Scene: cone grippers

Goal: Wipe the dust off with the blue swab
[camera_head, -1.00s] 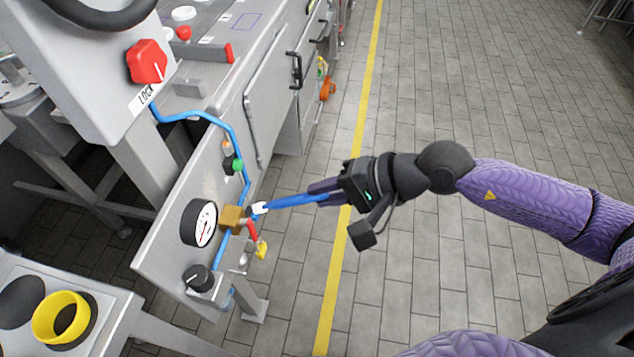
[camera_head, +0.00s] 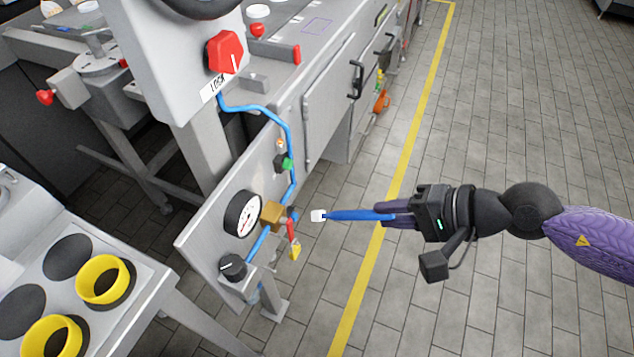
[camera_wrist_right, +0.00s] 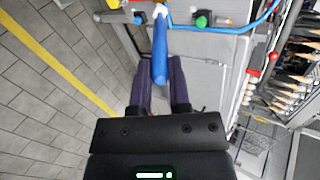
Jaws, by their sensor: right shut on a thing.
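A blue swab (camera_head: 352,215) with a white tip (camera_head: 318,216) is held in my right gripper (camera_head: 392,214), its tip pointing left. The tip is apart from the machine's panel, a little to the right of the brass block (camera_head: 272,214) and red-handled valve in the head view. In the right wrist view the blue swab (camera_wrist_right: 160,56) stands out ahead between the fingers of my right gripper (camera_wrist_right: 160,84). I cannot make out any dust. My left gripper is not in view.
The grey panel (camera_head: 208,243) carries a gauge (camera_head: 242,214), a black knob (camera_head: 232,267), a green button (camera_head: 284,163) and blue tubing (camera_head: 290,140). A tray with yellow rings (camera_head: 104,279) stands at lower left.

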